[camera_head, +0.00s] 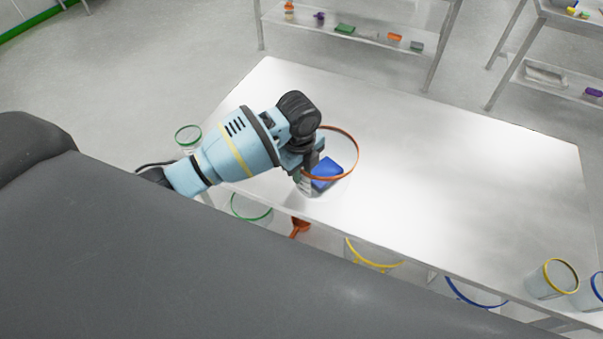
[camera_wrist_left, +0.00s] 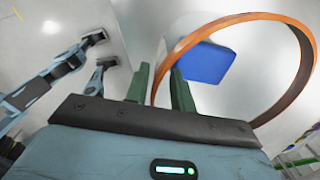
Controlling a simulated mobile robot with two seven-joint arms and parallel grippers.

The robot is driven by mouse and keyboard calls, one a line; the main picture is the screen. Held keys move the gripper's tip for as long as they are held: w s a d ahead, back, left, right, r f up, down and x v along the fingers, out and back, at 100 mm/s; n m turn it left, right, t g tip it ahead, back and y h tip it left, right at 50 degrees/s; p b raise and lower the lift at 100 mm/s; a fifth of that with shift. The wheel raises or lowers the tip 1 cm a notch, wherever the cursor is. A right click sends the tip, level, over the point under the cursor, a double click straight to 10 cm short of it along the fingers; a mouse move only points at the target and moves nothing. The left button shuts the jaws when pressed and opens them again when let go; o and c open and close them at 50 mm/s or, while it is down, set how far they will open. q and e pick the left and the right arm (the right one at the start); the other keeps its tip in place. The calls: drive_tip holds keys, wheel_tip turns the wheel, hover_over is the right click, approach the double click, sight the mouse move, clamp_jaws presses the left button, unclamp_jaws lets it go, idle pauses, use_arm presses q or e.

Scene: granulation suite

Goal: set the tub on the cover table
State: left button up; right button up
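The tub (camera_head: 343,178) is clear with an orange rim and has a blue object (camera_head: 326,172) inside. It is at the near edge of a white table (camera_head: 460,170); I cannot tell whether it rests there or whether this is the cover table. My left gripper (camera_head: 312,170) points down at the tub's left side. In the left wrist view, the orange rim (camera_wrist_left: 290,35) passes between the two green fingers (camera_wrist_left: 160,85), with a gap visible between them. One finger is inside the rim and one outside. My right gripper is not in view.
Tubs with green (camera_head: 251,212), yellow (camera_head: 375,262) and blue rims show below the table's near edge. A yellow-rimmed tub (camera_head: 553,280) stands at the right corner. A shelf rack (camera_head: 370,40) with small items is behind.

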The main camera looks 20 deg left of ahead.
use_arm(q)
wheel_tip(320, 180, up, 11)
drive_tip(key=p, duration=0.1)
drive_tip(key=shift+s+a+f, duration=0.15)
drive_tip(key=shift+s, duration=0.05)
drive_tip(key=s+d+f+n+h, duration=0.1)
drive_tip(key=s+d+f+n, duration=0.1)
drive_tip(key=s+f+n, duration=0.35)
drive_tip(key=s+d+f+n+h, duration=0.1)
drive_tip(key=s+d+f+n, duration=0.1)
drive_tip(key=s+f, duration=0.5)
drive_tip(key=s+a+f+n+t, duration=0.1)
drive_tip(key=s+a+n, duration=0.1)
drive_tip(key=s+n, duration=0.45)
drive_tip(key=s+a+f+n+t, duration=0.1)
drive_tip(key=s+a+f+n, duration=0.2)
drive_tip(key=s, duration=0.6)
wheel_tip(320, 180, down, 7)
drive_tip(key=w+n+t, duration=0.1)
drive_tip(key=n+t, duration=0.2)
drive_tip(key=t, duration=0.4)
drive_tip(key=shift+a+n, duration=0.3)
drive_tip(key=shift+a, duration=0.1)
